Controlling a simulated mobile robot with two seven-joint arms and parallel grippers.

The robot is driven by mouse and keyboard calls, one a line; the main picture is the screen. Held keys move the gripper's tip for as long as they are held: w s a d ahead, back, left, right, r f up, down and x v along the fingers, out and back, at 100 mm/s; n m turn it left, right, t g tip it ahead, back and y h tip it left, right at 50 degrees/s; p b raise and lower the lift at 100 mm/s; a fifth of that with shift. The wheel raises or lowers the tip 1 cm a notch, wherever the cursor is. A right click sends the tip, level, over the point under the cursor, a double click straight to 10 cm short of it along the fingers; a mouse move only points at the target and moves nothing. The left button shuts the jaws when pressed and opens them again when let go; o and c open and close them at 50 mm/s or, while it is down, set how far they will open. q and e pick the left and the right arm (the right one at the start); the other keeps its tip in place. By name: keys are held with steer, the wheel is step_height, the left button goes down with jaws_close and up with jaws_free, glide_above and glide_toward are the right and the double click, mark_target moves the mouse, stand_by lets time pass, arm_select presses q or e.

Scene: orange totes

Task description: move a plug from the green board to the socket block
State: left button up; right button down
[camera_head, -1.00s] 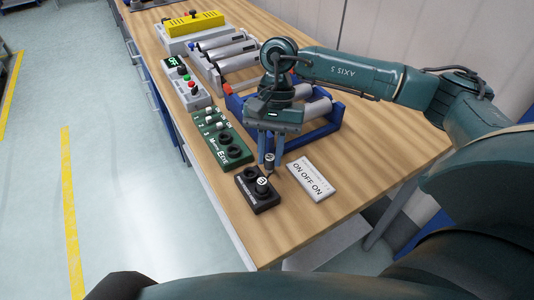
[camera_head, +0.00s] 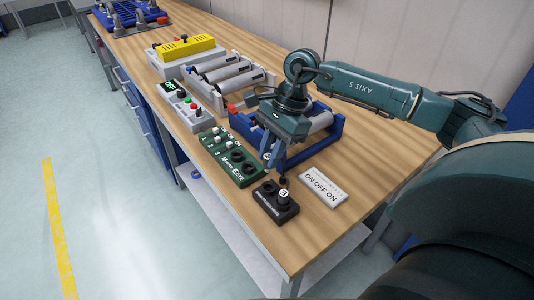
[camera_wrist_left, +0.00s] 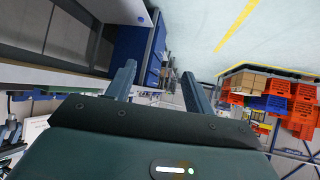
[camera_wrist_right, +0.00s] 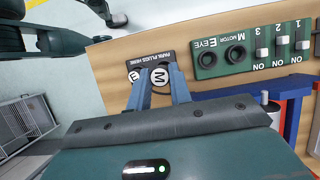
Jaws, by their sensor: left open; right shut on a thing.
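My right gripper (camera_head: 271,166) is shut on a plug marked M, shown in the right wrist view (camera_wrist_right: 159,77). It holds this plug above the table, between the green board and the black socket block. The block (camera_head: 262,203), labelled for parking plugs, carries a plug marked E (camera_head: 284,195) and has an open hole beside it. The green board (camera_head: 215,151), marked Motor and Eye, has two round sockets (camera_wrist_right: 222,58), which look empty, and several switches. My left gripper (camera_wrist_left: 158,68) is open and empty, away from the table; it is outside the head view.
A white ON OFF ON card (camera_head: 323,187) lies right of the block. A blue tray with rollers (camera_head: 337,128) stands behind my right gripper. A grey control box (camera_head: 187,106) and a yellow-topped unit (camera_head: 185,48) stand farther back. The table's front edge is close to the block.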

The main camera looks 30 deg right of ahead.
steer(key=shift+f+b, duration=0.3)
steer(key=shift+f, duration=0.25)
step_height(320, 180, down, 2)
steer(key=shift+d+f+b, duration=0.1)
steer(key=shift+f+b, duration=0.1)
steer(key=shift+b, duration=0.45)
arm_select(q)
steer(key=shift+d+f+m+b, duration=0.3)
steer(key=shift+d+f, duration=0.05)
steer(key=shift+d, duration=0.25)
arm_select(e)
steer(key=shift+f, duration=0.7)
arm_select(q)
steer(key=shift+f, duration=0.1)
arm_select(e)
steer(key=shift+f, duration=0.2)
steer(key=shift+f+b, duration=0.6)
steer(key=shift+b, duration=0.25)
arm_select(q)
steer(key=shift+w+a+f, duration=0.1)
steer(key=shift+w+f, duration=0.05)
steer(key=shift+f, duration=0.5)
arm_select(e)
steer(key=shift+f, duration=0.1)
arm_select(q)
steer(key=shift+f+b, duration=0.1)
steer(key=shift+b, duration=0.25)
arm_select(e)
steer(key=shift+f, duration=0.25)
